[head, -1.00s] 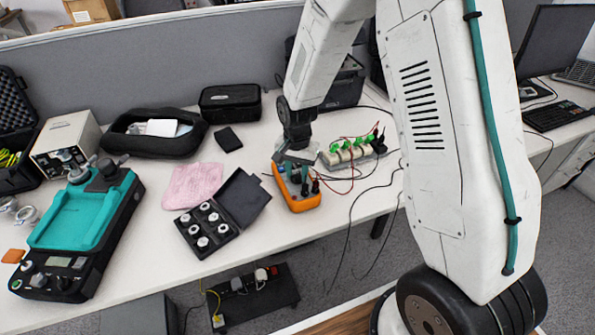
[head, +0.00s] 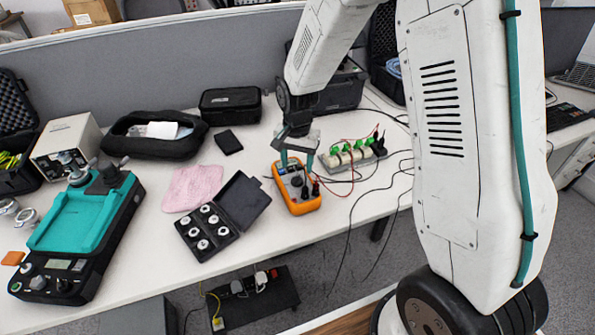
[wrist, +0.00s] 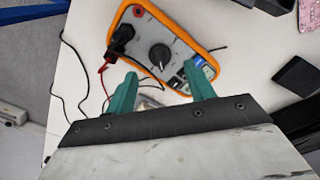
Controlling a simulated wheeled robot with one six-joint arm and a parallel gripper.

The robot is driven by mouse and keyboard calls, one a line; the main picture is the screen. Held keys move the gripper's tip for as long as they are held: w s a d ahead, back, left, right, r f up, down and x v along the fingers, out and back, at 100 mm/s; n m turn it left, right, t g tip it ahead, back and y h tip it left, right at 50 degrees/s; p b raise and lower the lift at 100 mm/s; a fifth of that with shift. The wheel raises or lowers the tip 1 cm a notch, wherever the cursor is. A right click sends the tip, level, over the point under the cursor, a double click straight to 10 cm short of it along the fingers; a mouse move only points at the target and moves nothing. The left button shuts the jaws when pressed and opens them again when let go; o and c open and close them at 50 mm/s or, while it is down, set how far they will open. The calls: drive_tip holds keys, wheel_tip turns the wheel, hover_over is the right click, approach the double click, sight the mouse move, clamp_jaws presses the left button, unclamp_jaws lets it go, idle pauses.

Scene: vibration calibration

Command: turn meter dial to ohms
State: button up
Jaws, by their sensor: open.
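The orange multimeter (head: 297,187) lies face up on the white table, with dark and red leads plugged in at one end. It also shows in the wrist view (wrist: 203,43). Its round black dial (wrist: 160,56) has a white pointer mark and is fully visible there. The printed range labels are too small to read. My gripper (head: 298,160) is above the display end of the meter in the head view. In the wrist view its teal fingers (wrist: 163,90) are spread wide, with nothing between them, and the dial lies beyond their tips.
A terminal strip (head: 352,154) with green plugs and red wires is right of the meter. An open black case of weights (head: 206,229) and a pink cloth (head: 192,187) are on its left. Loose black cables hang over the table's front edge.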

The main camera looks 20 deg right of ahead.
sight(297, 177)
drive_tip(key=shift+r, duration=1.55)
